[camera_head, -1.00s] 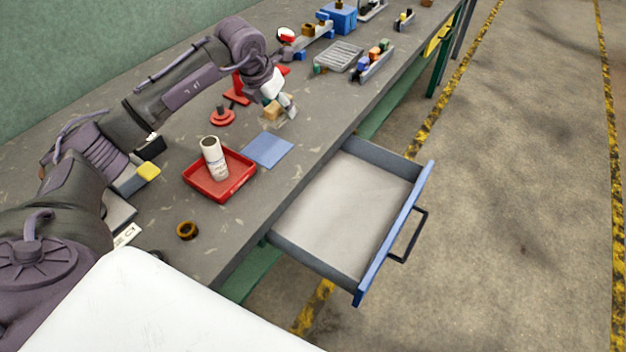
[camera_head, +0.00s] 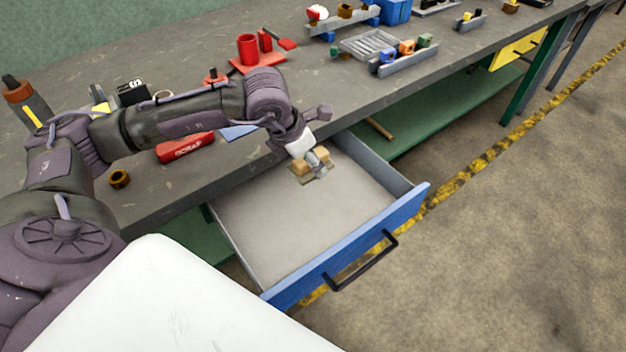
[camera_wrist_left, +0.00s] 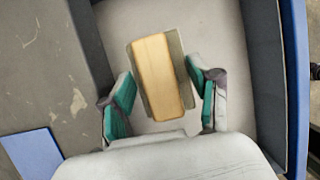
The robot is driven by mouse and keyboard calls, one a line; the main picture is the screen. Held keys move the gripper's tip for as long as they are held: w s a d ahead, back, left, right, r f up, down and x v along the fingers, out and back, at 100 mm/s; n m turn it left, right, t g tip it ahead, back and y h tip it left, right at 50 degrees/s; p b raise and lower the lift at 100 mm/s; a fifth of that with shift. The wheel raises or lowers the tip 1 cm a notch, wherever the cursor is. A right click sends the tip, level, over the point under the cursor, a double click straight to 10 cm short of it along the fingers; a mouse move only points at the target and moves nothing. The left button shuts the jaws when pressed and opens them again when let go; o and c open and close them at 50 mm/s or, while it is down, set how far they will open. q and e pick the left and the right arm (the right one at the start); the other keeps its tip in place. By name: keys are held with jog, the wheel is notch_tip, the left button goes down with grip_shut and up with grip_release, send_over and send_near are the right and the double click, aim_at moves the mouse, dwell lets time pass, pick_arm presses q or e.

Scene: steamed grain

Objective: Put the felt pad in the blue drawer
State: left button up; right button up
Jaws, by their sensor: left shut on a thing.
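The felt pad (camera_head: 318,175), a thin grey-brown plate with a tan wooden block on top, is over the inside of the blue drawer (camera_head: 350,252), towards its back. My left gripper (camera_head: 312,161) points down and is shut on the felt pad. In the left wrist view the felt pad (camera_wrist_left: 155,75) lies between my two green-lined fingertips (camera_wrist_left: 164,85), with the pale drawer floor (camera_wrist_left: 215,25) below. I cannot tell whether the felt pad touches the floor. The drawer is pulled out and otherwise looks empty. My right gripper is out of view.
The grey bench edge lies beside the drawer. A blue mat (camera_head: 238,132) and a red tray (camera_head: 190,147) are partly hidden by my left arm. A brown ring (camera_head: 119,179) stands near the bench edge. A slotted holder (camera_head: 405,60) with coloured pieces is farther back.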

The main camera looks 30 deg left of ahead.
pick_arm(q)
send_near(322, 185)
jog(key=f, duration=0.1)
jog(key=s+f, duration=0.1)
jog(key=f, duration=0.1)
jog(key=s+d+f, duration=0.1)
jog(key=shift+d+f, duration=0.1)
jog(key=shift+f, duration=0.05)
jog(key=shift+w+f, duration=0.1)
jog(key=shift+f, duration=0.1)
jog(key=w, duration=0.2)
jog(key=w+p, duration=0.1)
jog(key=w, duration=0.1)
jog(key=shift+f, duration=0.65)
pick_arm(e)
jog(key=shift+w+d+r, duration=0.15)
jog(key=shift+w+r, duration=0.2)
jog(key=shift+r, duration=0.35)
pick_arm(q)
jog(key=shift+f, duration=0.2)
jog(key=o, duration=1.2)
jog(key=shift+r, duration=0.1)
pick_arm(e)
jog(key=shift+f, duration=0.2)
